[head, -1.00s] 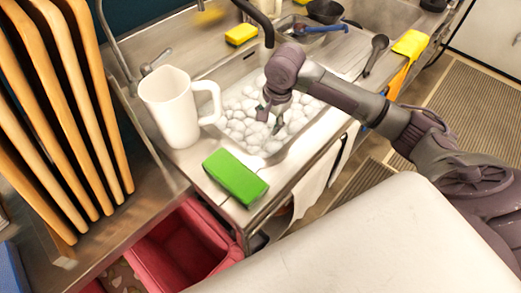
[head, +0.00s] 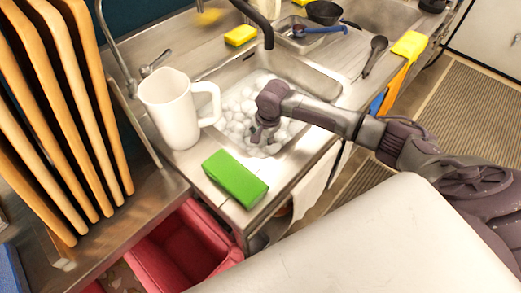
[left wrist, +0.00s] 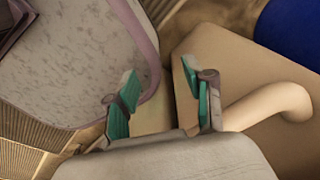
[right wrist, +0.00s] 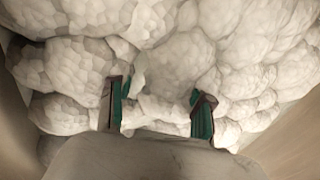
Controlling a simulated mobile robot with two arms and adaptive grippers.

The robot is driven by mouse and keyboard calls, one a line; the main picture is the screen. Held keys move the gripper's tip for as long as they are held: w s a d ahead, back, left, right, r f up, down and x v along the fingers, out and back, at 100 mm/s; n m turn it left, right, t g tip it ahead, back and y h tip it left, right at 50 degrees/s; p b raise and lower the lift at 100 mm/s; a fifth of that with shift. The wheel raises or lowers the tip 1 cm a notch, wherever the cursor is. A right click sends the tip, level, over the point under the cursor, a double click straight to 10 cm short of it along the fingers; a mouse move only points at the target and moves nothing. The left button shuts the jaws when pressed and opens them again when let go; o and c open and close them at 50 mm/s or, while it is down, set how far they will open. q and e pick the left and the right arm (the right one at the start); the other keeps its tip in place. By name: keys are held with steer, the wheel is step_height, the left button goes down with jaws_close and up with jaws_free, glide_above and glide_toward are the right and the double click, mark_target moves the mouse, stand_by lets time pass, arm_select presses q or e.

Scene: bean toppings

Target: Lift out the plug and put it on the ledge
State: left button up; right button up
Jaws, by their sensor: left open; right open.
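The sink basin (head: 316,76) holds a heap of white foam lumps (head: 232,127). No plug shows in any view; the foam hides the basin's floor. My right gripper (head: 262,138) reaches down into the foam near the basin's front. In the right wrist view it (right wrist: 157,100) is open, with foam lumps around and between its fingers and nothing else visible there. My left gripper (left wrist: 157,88) is open and empty, away from the sink; it does not show in the head view. The sink's steel ledge (head: 290,172) runs along the front of the basin.
A white pitcher (head: 168,110) stands left of the basin and a green sponge (head: 235,178) lies on the front left ledge. The faucet (head: 262,22) hangs over the basin's back. A yellow sponge (head: 240,35) and a dark ladle (head: 374,55) lie farther off.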

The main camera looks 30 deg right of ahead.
jaws_close()
steer(key=shift+r, duration=0.15)
steer(key=r, duration=0.4)
steer(key=shift+w+d+r, duration=0.1)
steer(key=shift+w+d, duration=0.05)
steer(key=shift+d, duration=0.05)
steer(key=w+d+r+b, duration=0.2)
steer(key=w+d+r, duration=0.35)
steer(key=d, duration=0.35)
step_height(320, 180, up, 9)
steer(key=p, duration=1)
steer(key=shift+d, duration=0.35)
steer(key=shift+r, duration=0.1)
